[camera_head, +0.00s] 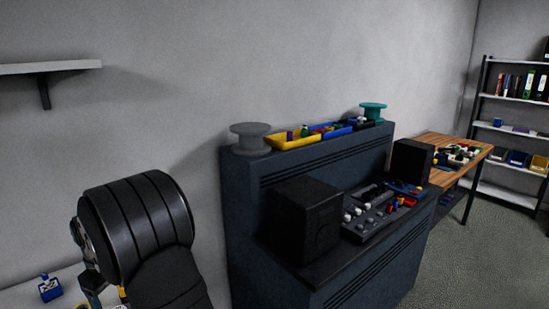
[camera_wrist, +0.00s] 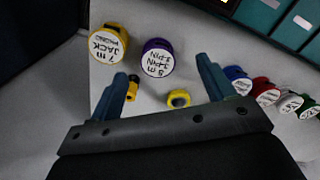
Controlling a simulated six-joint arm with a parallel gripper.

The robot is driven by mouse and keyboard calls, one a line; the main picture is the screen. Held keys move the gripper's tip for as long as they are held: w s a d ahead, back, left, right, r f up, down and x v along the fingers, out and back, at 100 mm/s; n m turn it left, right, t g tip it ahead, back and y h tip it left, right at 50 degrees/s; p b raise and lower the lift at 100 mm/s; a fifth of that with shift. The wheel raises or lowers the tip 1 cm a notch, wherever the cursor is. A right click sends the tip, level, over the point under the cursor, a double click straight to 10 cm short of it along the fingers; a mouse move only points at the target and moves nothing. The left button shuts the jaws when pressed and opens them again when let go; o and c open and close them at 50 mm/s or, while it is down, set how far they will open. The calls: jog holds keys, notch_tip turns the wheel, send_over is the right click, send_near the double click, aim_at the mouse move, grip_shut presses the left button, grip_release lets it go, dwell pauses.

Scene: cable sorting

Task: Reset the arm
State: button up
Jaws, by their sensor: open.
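My gripper (camera_wrist: 160,70) shows in the wrist view with its two blue-grey fingers spread apart. Nothing is held between them. Beyond the fingertips, a yellow reel (camera_wrist: 108,42) labelled "7 m JACK" and a purple reel (camera_wrist: 157,58) with a "5 m" label rest on a pale surface. A small yellow piece (camera_wrist: 179,98) lies between the fingers in the picture, and another yellow piece (camera_wrist: 132,88) is beside the left finger.
Blue (camera_wrist: 237,79), red (camera_wrist: 264,91), white (camera_wrist: 290,102) and green reels line the right of the wrist view. Teal bins (camera_wrist: 257,14) stand above. A dark console (camera_head: 240,210) with a black box (camera_head: 301,218) is right of my arm in the head view.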

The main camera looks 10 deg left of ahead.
jog(key=s+a+f, duration=0.1)
jog(key=a, duration=0.1)
jog(key=s+a+f, duration=0.1)
jog(key=a+f, duration=0.1)
jog(key=s+a+f, duration=0.1)
jog(key=s+a, duration=0.1)
jog(key=a, duration=0.1)
jog(key=shift+a+f, duration=0.1)
jog(key=shift+f, duration=0.3)
